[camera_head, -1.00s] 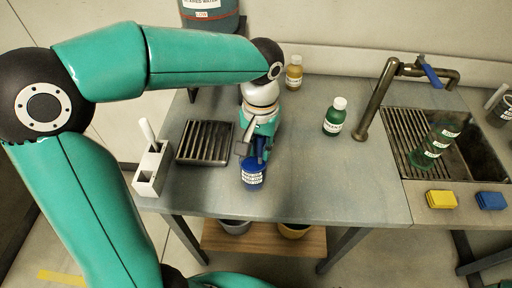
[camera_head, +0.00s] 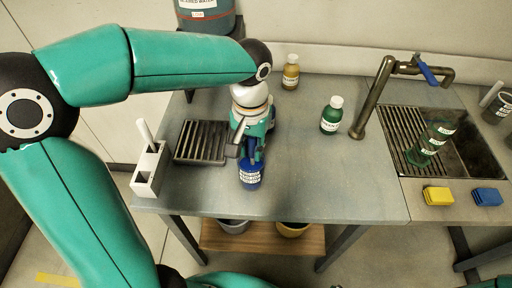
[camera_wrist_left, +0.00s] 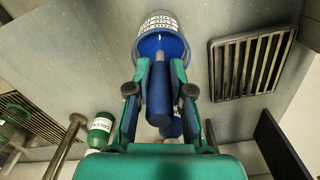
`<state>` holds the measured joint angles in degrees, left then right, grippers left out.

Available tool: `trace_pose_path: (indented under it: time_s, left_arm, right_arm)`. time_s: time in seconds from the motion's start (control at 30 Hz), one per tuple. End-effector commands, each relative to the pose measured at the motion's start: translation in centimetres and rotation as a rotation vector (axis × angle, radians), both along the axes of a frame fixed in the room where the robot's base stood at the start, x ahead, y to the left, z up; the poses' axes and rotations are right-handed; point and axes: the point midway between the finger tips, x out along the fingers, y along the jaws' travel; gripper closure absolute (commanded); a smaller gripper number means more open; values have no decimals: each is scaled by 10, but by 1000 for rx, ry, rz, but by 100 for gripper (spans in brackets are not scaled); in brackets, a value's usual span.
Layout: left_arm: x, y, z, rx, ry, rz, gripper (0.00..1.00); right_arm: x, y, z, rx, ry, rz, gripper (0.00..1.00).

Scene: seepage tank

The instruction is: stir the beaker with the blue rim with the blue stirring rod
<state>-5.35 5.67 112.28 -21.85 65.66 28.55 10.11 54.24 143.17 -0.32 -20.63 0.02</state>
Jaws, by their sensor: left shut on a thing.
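The blue-rimmed beaker (camera_head: 251,174) stands near the front edge of the table, with a white label and blue inside. It also shows at the top of the left wrist view (camera_wrist_left: 161,22). My left gripper (camera_head: 250,150) is just behind and above it. In the left wrist view, my left gripper (camera_wrist_left: 159,90) is shut on the blue handle of the stirring rod (camera_wrist_left: 158,98). The rod's thin grey shaft reaches into the beaker's mouth. Its lower tip is hidden. My right gripper is not in view.
A drain grate (camera_head: 203,142) and a white holder (camera_head: 148,172) with a white rod lie left of the beaker. A green bottle (camera_head: 331,115) and an amber bottle (camera_head: 290,72) stand behind right. A tap (camera_head: 372,95) and sink are farther right. The table right of the beaker is clear.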

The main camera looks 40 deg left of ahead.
Motion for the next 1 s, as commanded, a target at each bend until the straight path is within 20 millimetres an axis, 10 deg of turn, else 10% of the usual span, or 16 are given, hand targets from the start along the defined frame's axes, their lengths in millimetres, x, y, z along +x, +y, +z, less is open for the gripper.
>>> trace_pose_path:
  time_s: [1.0]
  left_arm:
    - [0,0,53,0,0,0,100]
  right_arm:
    - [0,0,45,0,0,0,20]
